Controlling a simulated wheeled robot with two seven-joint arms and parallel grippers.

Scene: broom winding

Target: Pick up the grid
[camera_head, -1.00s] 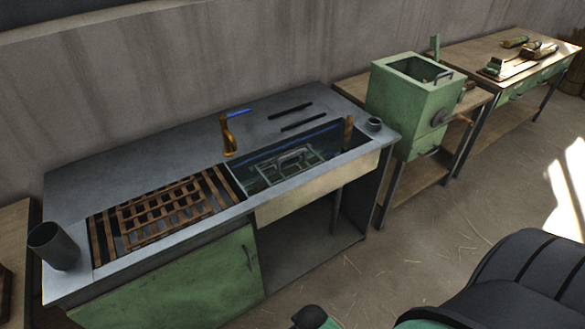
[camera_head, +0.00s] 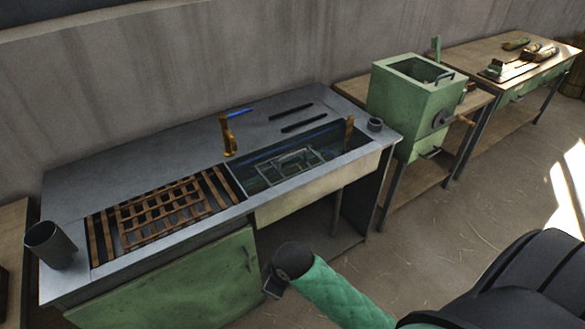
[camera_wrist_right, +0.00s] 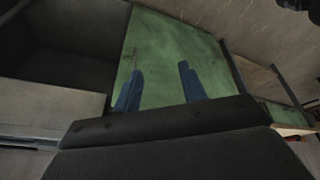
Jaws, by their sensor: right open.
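A brown wooden lattice grid (camera_head: 165,213) lies flat over slats at the left part of the grey counter. A thin metal wire rack (camera_head: 290,165) sits inside the sink basin. I cannot tell which of these the task means. My right gripper (camera_head: 273,282) is low in front of the counter, near the green cabinet door, apart from both. The right wrist view shows its two blue fingers (camera_wrist_right: 158,85) spread and empty, facing a green panel (camera_wrist_right: 172,50). My left gripper is not in view.
A brass tap (camera_head: 229,135) stands behind the sink, with dark bars (camera_head: 290,112) on the counter. A grey cup (camera_head: 50,243) stands at the left end and a small one (camera_head: 375,124) at the right. A green box (camera_head: 415,95) stands right of the counter; the floor (camera_head: 440,215) is open.

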